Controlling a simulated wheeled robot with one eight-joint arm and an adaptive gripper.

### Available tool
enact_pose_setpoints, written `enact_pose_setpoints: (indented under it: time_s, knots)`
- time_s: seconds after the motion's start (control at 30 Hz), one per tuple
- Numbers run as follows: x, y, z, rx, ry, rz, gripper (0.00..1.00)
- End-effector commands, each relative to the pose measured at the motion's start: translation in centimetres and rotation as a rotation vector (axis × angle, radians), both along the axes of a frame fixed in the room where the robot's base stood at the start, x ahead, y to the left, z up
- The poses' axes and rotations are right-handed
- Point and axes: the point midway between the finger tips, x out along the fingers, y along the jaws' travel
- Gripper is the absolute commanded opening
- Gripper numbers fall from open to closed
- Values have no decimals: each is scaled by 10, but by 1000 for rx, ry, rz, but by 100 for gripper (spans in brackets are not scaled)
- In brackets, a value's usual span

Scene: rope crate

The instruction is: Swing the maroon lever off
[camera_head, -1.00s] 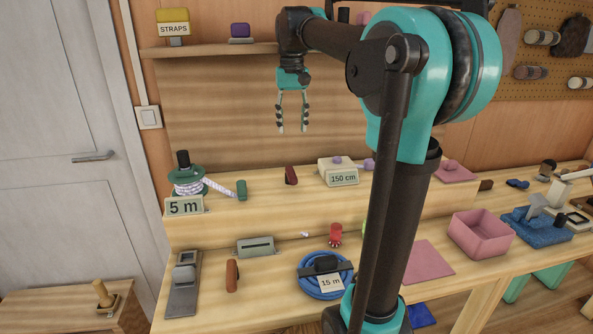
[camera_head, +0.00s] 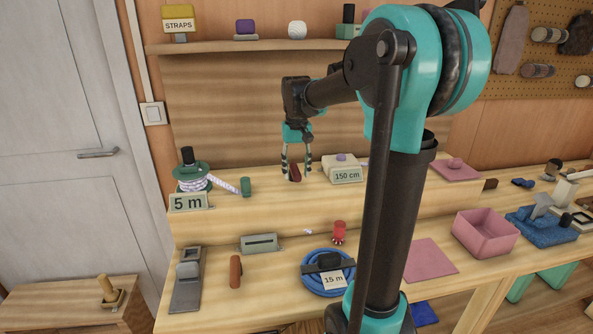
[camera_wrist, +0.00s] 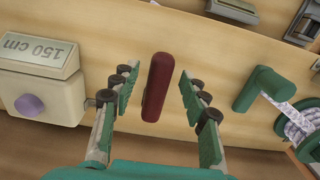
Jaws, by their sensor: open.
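The maroon lever (camera_head: 295,173) stands on the raised bench ledge, between the green spool and the cream box. In the wrist view the maroon lever (camera_wrist: 158,87) is an upright bar with rounded ends, lying between my two fingers. My gripper (camera_head: 297,175) is open around it, pointing down; in the wrist view my gripper (camera_wrist: 160,82) shows a gap on each side of the lever. The fingers do not visibly touch it. The lever's base is hard to make out.
The cream box labelled 150 cm (camera_head: 346,176) with its purple knob is close on the right. A red object (camera_head: 339,230) and blue coil (camera_head: 308,283) lie on the lower bench.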

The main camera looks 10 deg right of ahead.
Motion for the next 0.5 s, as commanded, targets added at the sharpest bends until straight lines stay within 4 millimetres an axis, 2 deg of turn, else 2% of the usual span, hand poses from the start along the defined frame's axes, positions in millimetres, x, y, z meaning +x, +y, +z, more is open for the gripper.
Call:
enact_pose_setpoints:
  time_s: [0.3,0.5]
  knots:
    - [0,0,-2,0,0,0,44]
    - [0,0,-2,0,0,0,19]
